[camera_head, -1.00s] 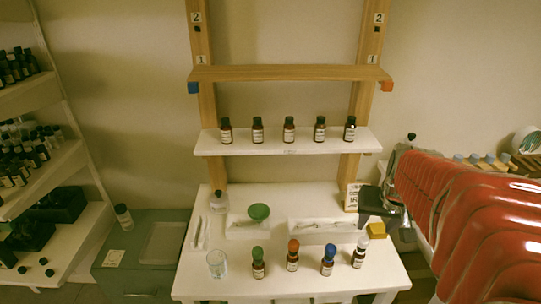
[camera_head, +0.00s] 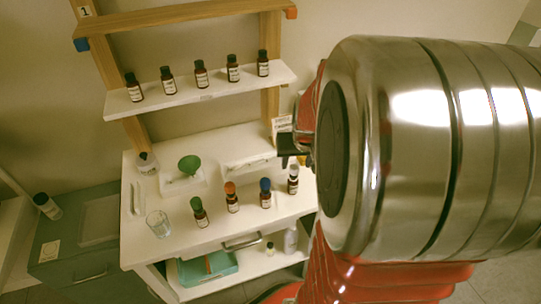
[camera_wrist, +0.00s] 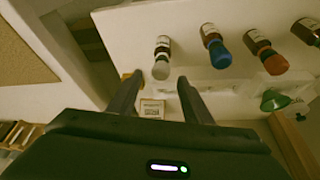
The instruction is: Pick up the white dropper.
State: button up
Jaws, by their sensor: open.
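The white dropper (camera_head: 293,178) is a small dark bottle with a white label and white cap. It stands upright on the white table (camera_head: 190,240), at the right end of a row with blue (camera_head: 265,192), orange (camera_head: 232,197) and green (camera_head: 199,212) droppers. In the wrist view, which looks upside down, the white dropper (camera_wrist: 163,48) lies beyond the fingertips, in line with the gap. My gripper (camera_wrist: 160,80) is open and empty. In the head view, my arm hides most of the gripper; a dark part (camera_head: 290,148) shows behind the white dropper.
A shelf (camera_head: 205,93) with several dark bottles is above the table. A green funnel (camera_head: 189,165), a clear glass (camera_head: 159,223) and a white tray (camera_head: 245,168) stand near the row. A teal box (camera_head: 210,268) sits below.

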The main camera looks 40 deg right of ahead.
aim_at(294, 167)
jog(key=shift+f, duration=0.1)
jog(key=shift+x, duration=2.55)
jog(key=shift+a, duration=0.1)
jog(key=c, duration=0.7)
